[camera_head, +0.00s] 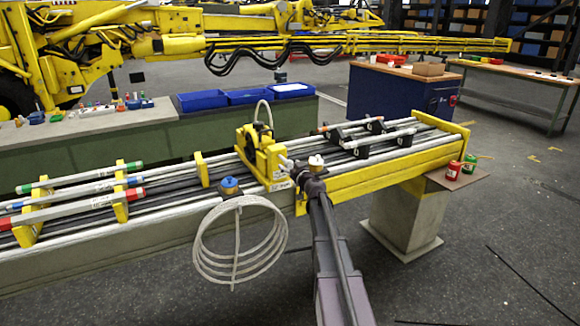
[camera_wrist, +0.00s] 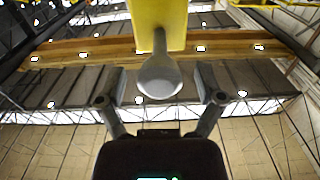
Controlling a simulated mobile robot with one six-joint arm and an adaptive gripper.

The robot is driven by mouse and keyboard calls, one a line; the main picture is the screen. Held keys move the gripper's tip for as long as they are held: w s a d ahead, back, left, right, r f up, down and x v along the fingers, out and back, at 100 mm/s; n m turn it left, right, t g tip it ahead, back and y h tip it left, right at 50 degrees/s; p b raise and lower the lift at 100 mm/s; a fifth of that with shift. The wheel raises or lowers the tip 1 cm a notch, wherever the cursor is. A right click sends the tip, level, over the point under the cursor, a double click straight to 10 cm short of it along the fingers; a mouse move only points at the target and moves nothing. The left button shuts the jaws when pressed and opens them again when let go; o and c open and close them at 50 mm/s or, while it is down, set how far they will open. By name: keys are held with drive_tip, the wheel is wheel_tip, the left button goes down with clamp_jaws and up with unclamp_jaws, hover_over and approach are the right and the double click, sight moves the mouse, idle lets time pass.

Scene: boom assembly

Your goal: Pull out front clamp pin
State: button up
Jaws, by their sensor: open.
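The front clamp pin shows in the wrist view as a grey rounded knob (camera_wrist: 159,76) below a yellow clamp part (camera_wrist: 158,22). My gripper (camera_wrist: 160,84) is open, with one finger pad left of the knob and one right of it. There is a gap on both sides. I cannot tell how deep the knob sits between the pads. In the head view my gripper (camera_head: 290,166) is small and dark, beside the yellow clamp (camera_head: 264,158) on the boom. My gripper and wrist hide the pin there.
The boom (camera_head: 390,170) carries pipes and hoses. A coiled white hose (camera_head: 240,245) hangs in front, under a blue-capped fitting (camera_head: 229,184). A white-capped fitting (camera_head: 316,162) stands close to my wrist. Red and green cans (camera_head: 455,170) stand at the right. The floor at right is mostly clear.

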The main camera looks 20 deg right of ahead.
drive_tip(key=s, duration=1.2)
drive_tip(key=shift+d, duration=0.2)
idle(0.5)
drive_tip(key=s+a+f+n+g+y+p, duration=0.1)
drive_tip(key=s+a+f+g+y, duration=0.15)
drive_tip(key=a, duration=0.45)
drive_tip(key=s+a+f+n+g+y+p, duration=0.1)
drive_tip(key=s+a+f+g, duration=0.15)
drive_tip(key=a, duration=0.55)
drive_tip(key=s+a+f+n+g+y+p, duration=0.1)
drive_tip(key=a+f+g+y, duration=0.15)
drive_tip(key=a, duration=0.45)
drive_tip(key=s+a+f+m+g+h+p, duration=0.1)
drive_tip(key=s+a+f+g+h, duration=0.1)
drive_tip(key=s+g, duration=0.3)
drive_tip(key=s+a+f+m+g+h+p, duration=0.2)
drive_tip(key=s+a+f+g+h, duration=0.1)
drive_tip(key=s, duration=1.1)
drive_tip(key=shift+a+g+h, duration=0.5)
drive_tip(key=shift+g+h, duration=0.3)
drive_tip(key=shift+g, duration=0.45)
drive_tip(key=shift+w, duration=0.1)
